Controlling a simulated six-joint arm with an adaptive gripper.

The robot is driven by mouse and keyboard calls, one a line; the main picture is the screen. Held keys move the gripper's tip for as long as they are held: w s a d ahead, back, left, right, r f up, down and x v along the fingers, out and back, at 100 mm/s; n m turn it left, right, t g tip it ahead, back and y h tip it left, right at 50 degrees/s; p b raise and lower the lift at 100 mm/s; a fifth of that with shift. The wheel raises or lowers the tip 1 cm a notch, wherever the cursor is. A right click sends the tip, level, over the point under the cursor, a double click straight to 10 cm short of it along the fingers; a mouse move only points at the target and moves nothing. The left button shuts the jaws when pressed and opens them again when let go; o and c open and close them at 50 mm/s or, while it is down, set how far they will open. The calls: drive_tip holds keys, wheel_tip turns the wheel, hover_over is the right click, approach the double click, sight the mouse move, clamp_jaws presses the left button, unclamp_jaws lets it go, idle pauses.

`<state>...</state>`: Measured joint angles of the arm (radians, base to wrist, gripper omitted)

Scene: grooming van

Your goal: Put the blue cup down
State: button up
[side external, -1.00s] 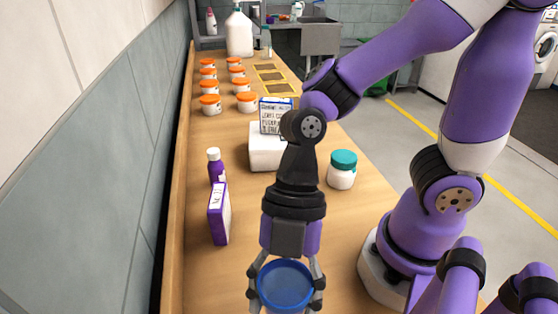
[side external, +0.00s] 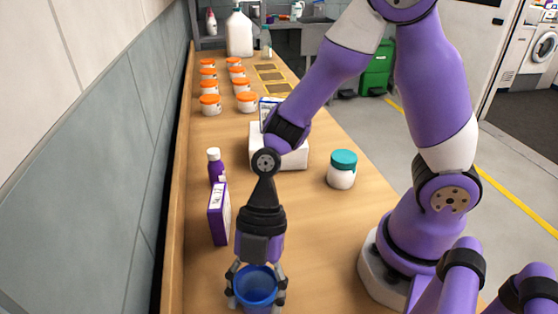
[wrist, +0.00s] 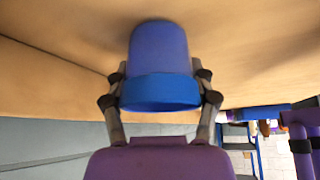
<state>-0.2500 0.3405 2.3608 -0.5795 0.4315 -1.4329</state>
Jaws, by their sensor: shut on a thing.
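The blue cup (side external: 257,290) is at the near end of the bench in the side view, with its round opening facing up toward the camera. My gripper (side external: 256,280) is shut on it, one finger on each side. The wrist view also shows the cup (wrist: 160,55), with a darker blue band around its end nearest the gripper (wrist: 161,88). The cup's lower part is cut off or hidden in the side view. I cannot tell whether its base touches the bench.
The wooden bench (side external: 325,240) is clear to the right of the cup. A purple box (side external: 219,213) and purple bottle (side external: 216,166) stand farther back at left. A white jar with a teal lid (side external: 342,169) stands right; a white block (side external: 292,155) is behind the arm. Several orange-lidded jars stand beyond.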

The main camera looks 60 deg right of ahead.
drive_tip(key=shift+f, duration=0.15)
drive_tip(key=o, duration=0.9)
drive_tip(key=shift+o, duration=0.2)
drive_tip(key=w+d+r+m+t+h, duration=0.2)
drive_tip(key=d+r+m+t+h, duration=0.3)
drive_tip(key=d+r+m, duration=1.1)
drive_tip(key=d+m+t, duration=0.1)
drive_tip(key=m+t, duration=0.1)
drive_tip(key=m, duration=0.4)
drive_tip(key=shift+w+d+r+t+h, duration=0.2)
drive_tip(key=shift+w+t+h, duration=0.1)
